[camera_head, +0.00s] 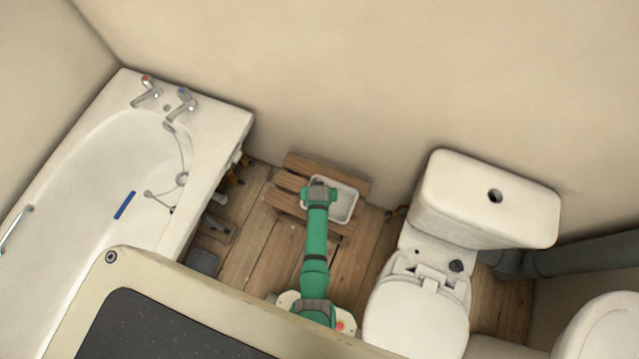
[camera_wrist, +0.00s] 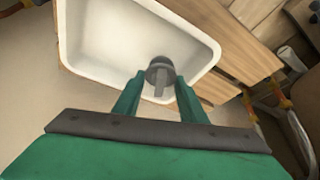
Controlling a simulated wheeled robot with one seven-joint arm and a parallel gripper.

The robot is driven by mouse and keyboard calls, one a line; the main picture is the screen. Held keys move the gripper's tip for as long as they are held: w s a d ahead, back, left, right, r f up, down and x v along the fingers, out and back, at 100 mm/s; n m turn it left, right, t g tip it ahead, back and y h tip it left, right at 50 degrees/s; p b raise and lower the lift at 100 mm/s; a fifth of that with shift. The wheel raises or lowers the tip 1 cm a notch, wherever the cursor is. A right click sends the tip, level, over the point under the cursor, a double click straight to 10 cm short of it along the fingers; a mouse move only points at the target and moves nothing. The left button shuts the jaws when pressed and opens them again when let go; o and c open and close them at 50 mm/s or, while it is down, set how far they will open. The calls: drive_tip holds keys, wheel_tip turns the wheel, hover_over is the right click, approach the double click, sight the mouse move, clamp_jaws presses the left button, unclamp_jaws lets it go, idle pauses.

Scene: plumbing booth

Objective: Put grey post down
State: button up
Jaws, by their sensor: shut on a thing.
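The grey post (camera_wrist: 160,72) is a small round grey piece with a flat tab, held between the fingers of my gripper (camera_wrist: 158,98) in the wrist view. My gripper is shut on it. The post shows over the inside of a white tray (camera_wrist: 205,50), near the tray's wall; I cannot tell whether it touches the tray floor. In the head view my green arm reaches to the white tray (camera_head: 354,203), and the gripper's fingers and the post are hidden beneath the wrist.
The tray sits on wooden slats (camera_head: 300,163) on the plank floor, close to the wall. A bathtub (camera_head: 215,125) stands left, with pipes and loose parts beside it. A toilet (camera_head: 420,310) stands right. Bare floorboards (camera_head: 250,235) show left of my arm.

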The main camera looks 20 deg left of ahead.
drive_tip(key=o, duration=1)
drive_tip(key=shift+o, duration=0.2)
drive_tip(key=v, duration=1.2)
drive_tip(key=s+d+r+m+t, duration=0.2)
drive_tip(key=s+d+r+t, duration=0.45)
drive_tip(key=s, duration=0.65)
drive_tip(key=s+d+r+t, duration=0.1)
drive_tip(key=s+d+r, duration=0.1)
drive_tip(key=r, duration=0.7)
drive_tip(key=s+d+r+m+t+h, duration=0.1)
drive_tip(key=s+d+r+t, duration=0.1)
drive_tip(key=s+r, duration=0.3)
drive_tip(key=s+d+r+t, duration=0.1)
drive_tip(key=s+d+r, duration=0.2)
drive_tip(key=r, duration=1)
drive_tip(key=shift+s+d+r+m, duration=0.35)
drive_tip(key=shift+s+m, duration=0.05)
drive_tip(key=shift+s, duration=0.05)
drive_tip(key=shift+t, duration=0.25)
